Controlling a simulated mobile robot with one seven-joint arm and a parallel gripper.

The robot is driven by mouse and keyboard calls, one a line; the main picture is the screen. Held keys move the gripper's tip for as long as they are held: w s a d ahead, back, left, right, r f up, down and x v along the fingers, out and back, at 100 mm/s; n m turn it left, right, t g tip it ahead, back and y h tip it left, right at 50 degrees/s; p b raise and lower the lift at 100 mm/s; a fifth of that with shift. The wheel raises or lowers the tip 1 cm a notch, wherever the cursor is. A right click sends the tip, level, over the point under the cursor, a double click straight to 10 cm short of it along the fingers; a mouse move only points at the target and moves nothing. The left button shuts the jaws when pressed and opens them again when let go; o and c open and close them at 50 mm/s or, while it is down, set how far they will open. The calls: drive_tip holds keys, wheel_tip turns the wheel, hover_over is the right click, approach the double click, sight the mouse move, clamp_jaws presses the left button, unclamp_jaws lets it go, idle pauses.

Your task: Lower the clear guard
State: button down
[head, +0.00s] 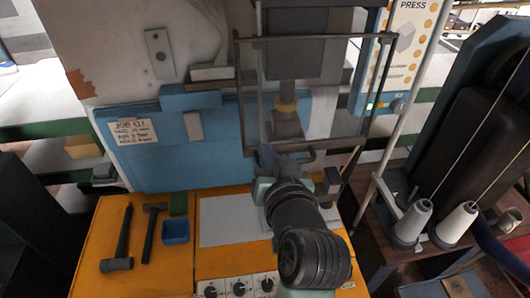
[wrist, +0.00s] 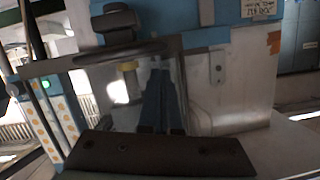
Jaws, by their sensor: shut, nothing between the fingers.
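The clear guard (head: 340,100) is a see-through panel in a thin dark frame, upright in front of the press ram (head: 287,95). Its lower edge is above the orange bench. In the wrist view, which looks upside down, a dark frame bar (wrist: 115,52) crosses the upper part. My gripper (head: 268,152) is at the guard's lower left edge, shut and empty. Its fingers (wrist: 160,75) show in the wrist view against the guard. I cannot tell whether they touch it. My arm hides part of the bench below.
The orange bench (head: 165,265) carries two hammers (head: 120,240), a blue tray (head: 176,231) and several control knobs (head: 238,288). A PRESS panel (head: 400,50) stands right of the guard. Two thread cones (head: 412,222) sit on a stand farther right.

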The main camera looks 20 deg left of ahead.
drive_tip(key=shift+s+a+f, duration=0.1)
drive_tip(key=shift+a+f, duration=0.05)
drive_tip(key=shift+f, duration=0.65)
wheel_tip(320, 180, down, 23)
drive_tip(key=b, duration=1.9)
drive_tip(key=shift+s, duration=0.1)
